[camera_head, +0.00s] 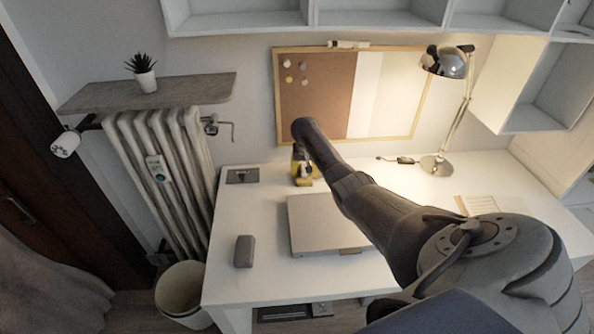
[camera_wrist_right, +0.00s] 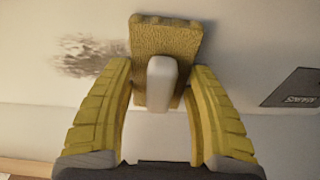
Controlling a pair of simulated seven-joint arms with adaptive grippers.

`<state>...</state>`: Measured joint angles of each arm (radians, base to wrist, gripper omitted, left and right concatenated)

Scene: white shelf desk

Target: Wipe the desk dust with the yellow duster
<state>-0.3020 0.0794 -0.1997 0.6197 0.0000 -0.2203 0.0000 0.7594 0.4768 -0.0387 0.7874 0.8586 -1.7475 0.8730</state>
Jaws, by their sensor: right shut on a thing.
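The yellow duster (camera_wrist_right: 165,35), with a pale handle (camera_wrist_right: 162,82), is between the yellow fingers of my right gripper (camera_wrist_right: 158,75), which is shut on it. In the head view my right gripper (camera_head: 304,168) is low over the back left of the white desk (camera_head: 272,187), partly behind my arm. Whether the duster touches the desk is unclear. I cannot make out the dust in the head view. My left gripper is out of view.
A closed laptop (camera_head: 318,232) lies mid-desk, with a grey block (camera_head: 244,251) to its left. A flat black item (camera_head: 242,175) lies at the back left corner. A lamp (camera_head: 437,165) and notepad (camera_head: 487,206) stand right. A corkboard (camera_head: 315,100) hangs behind.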

